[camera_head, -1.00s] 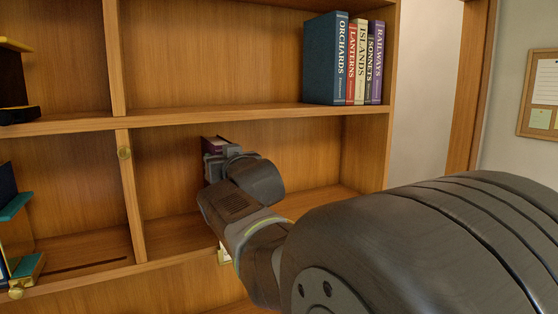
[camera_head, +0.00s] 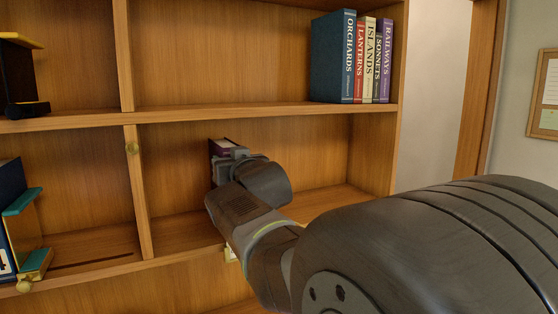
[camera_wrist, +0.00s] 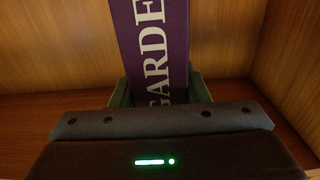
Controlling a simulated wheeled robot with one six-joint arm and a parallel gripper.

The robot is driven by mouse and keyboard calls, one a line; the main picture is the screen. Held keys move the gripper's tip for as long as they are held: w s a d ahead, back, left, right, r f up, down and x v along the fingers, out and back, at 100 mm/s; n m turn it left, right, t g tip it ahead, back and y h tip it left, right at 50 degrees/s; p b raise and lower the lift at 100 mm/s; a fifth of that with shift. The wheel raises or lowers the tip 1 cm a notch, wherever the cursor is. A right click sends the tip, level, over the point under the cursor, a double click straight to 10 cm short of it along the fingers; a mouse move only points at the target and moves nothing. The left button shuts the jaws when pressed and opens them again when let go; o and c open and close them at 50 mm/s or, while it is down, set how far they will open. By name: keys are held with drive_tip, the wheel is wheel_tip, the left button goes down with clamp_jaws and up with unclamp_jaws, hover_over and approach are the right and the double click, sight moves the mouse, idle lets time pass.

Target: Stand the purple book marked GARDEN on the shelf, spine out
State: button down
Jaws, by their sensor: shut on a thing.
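The purple book marked GARDEN (camera_wrist: 152,45) is upright in the wrist view, its spine with pale letters facing my camera. In the head view only the top of the book (camera_head: 222,146) shows, inside the lower middle compartment of the shelf (camera_head: 250,112). My gripper (camera_wrist: 158,92) is shut on the book, one finger on each side of the spine. In the head view my gripper (camera_head: 226,168) is inside that compartment, left of its middle. The book's bottom is hidden, so I cannot tell whether it touches the shelf board.
Several upright books, ORCHARDS (camera_head: 334,57) to RAILWAYS (camera_head: 385,62), stand at the right end of the upper compartment. A vertical divider (camera_head: 138,190) bounds the lower compartment on the left. Its right part is free. A teal-and-yellow object (camera_head: 28,230) sits at the lower left.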

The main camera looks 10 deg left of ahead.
drive_tip(key=shift+f+b, duration=0.5)
drive_tip(key=c, duration=0.8)
unclamp_jaws()
drive_tip(key=shift+o, duration=0.4)
drive_tip(key=shift+f, duration=0.15)
drive_tip(key=p+v, duration=0.4)
drive_tip(key=v, duration=1)
drive_tip(key=shift+p, duration=0.3)
drive_tip(key=b+x, duration=0.4)
drive_tip(key=x, duration=1)
